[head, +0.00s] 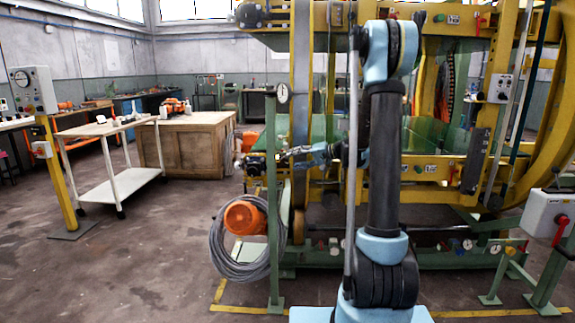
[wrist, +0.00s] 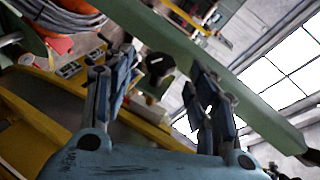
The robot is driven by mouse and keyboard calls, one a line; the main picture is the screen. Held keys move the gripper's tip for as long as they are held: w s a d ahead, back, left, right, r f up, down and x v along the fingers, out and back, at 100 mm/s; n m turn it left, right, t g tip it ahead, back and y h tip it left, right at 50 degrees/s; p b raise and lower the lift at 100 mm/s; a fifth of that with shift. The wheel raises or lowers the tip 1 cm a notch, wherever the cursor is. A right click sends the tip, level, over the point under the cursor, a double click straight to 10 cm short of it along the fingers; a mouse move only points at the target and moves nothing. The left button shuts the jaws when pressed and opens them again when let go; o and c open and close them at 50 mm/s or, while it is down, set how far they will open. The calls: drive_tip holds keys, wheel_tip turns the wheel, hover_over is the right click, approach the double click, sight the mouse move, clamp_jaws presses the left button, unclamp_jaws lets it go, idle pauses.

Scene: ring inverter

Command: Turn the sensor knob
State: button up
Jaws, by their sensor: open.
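A dark round knob (wrist: 158,66), likely the sensor knob, shows in the wrist view on a small greenish mount. It appears between the two fingers of my gripper (wrist: 163,62), beyond them. The fingers are spread and hold nothing; I cannot tell how far off the knob is. In the head view my gripper (head: 292,153) points left, close to the green post (head: 271,205) at the front of the yellow machine (head: 420,190). I cannot pick out the knob in the head view.
A green beam (wrist: 195,55) runs diagonally close by my fingers in the wrist view. A white trolley (head: 125,183) and wooden cabinet (head: 190,150) stand left. Floor front left is clear.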

sight(287, 162)
drive_tip(key=shift+x, duration=2.15)
drive_tip(key=c, duration=1.1)
